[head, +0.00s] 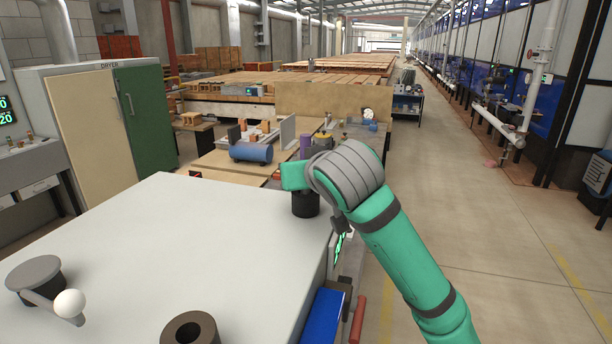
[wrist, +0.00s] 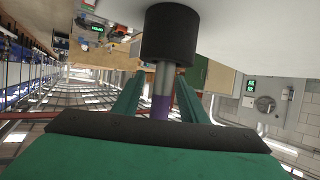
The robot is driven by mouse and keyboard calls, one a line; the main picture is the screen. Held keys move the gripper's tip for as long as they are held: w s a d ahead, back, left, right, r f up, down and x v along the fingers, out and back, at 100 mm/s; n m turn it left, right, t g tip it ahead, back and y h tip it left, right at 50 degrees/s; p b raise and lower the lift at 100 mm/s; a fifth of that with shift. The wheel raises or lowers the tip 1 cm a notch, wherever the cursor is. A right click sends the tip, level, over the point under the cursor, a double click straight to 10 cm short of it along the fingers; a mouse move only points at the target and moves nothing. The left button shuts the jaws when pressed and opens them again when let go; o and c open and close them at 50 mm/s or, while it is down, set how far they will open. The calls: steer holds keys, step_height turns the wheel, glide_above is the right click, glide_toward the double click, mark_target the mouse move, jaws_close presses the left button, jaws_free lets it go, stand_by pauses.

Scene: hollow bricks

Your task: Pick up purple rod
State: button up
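The purple rod (wrist: 161,105) shows in the wrist view as a purple length joined to a grey metal length. Its grey part runs into a dark hollow cylinder (wrist: 170,35), which also shows in the head view (head: 305,204) at the far edge of the white top. My gripper (wrist: 158,90) has its green fingers apart, one on each side of the rod, with gaps visible; I see no clear contact. The rod's far purple end is hidden by the gripper's dark bar. In the head view, my green hand (head: 296,177) is just above the cylinder and hides most of the rod.
The white top (head: 200,230) holds another dark hollow brick (head: 190,328) at the front and a grey disc (head: 33,272) with a white ball handle at left. A workbench with a blue cylinder (head: 251,153) is behind.

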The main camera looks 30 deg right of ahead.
jaws_close()
steer(key=shift+r, duration=0.1)
